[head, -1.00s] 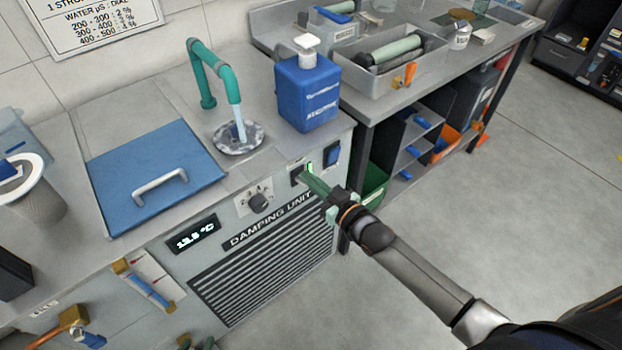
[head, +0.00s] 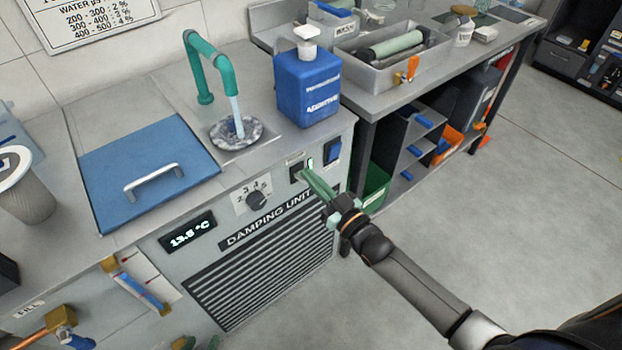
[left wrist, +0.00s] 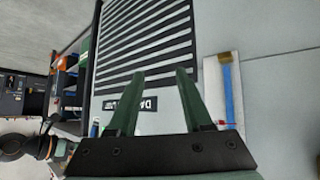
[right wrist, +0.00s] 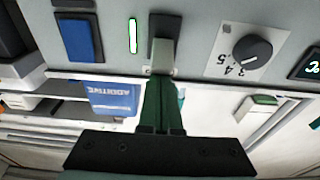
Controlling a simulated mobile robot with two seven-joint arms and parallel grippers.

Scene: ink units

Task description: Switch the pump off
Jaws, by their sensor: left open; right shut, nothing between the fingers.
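The damping unit's front panel carries a black switch (head: 297,173) beside a lit green indicator (head: 310,163). In the right wrist view the black switch (right wrist: 164,40) has a pale lower part, and the green indicator (right wrist: 132,36) glows beside it. No label naming the pump is readable. My right gripper (head: 308,176) is shut and empty, its tips at the switch's lower end; in the right wrist view the fingertips (right wrist: 163,80) overlap that end, and contact cannot be told. My left gripper (left wrist: 160,74) is open and empty before the grille, outside the head view.
A blue switch (head: 333,151) and a black dial (head: 257,200) flank the black switch. Above, water runs from a teal tap (head: 224,78) into a drain (head: 237,136), beside a blue additive bottle (head: 307,90). The floor (head: 480,230) at right is clear.

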